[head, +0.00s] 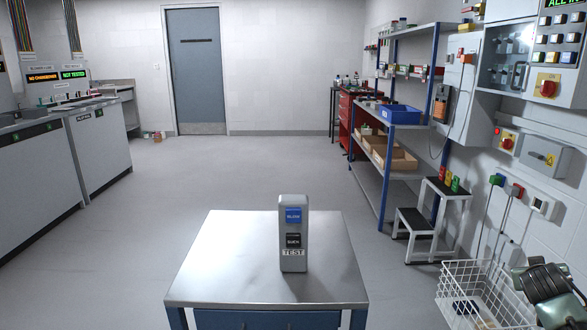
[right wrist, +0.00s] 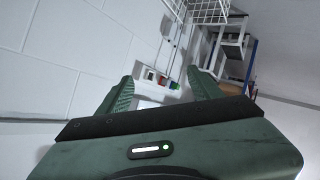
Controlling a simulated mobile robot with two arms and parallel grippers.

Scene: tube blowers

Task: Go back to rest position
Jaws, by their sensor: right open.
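My right gripper (right wrist: 160,92) is open in the right wrist view, its two green fingers apart with nothing between them. In the head view my right arm shows at the lower right corner, by the white wire basket (head: 470,292). My left gripper does not show in the head view. A grey box-shaped device (head: 293,262) with a blue button, a black button and a TEST label stands upright on the metal table (head: 225,262). No gripper is near it.
Shelving (head: 383,190) with a blue bin (head: 398,114) and a step stool (head: 412,222) stand at the right. Control boxes hang on the right wall. Counters (head: 100,150) line the left. The floor (head: 220,175) behind the table is clear up to the door (head: 195,75).

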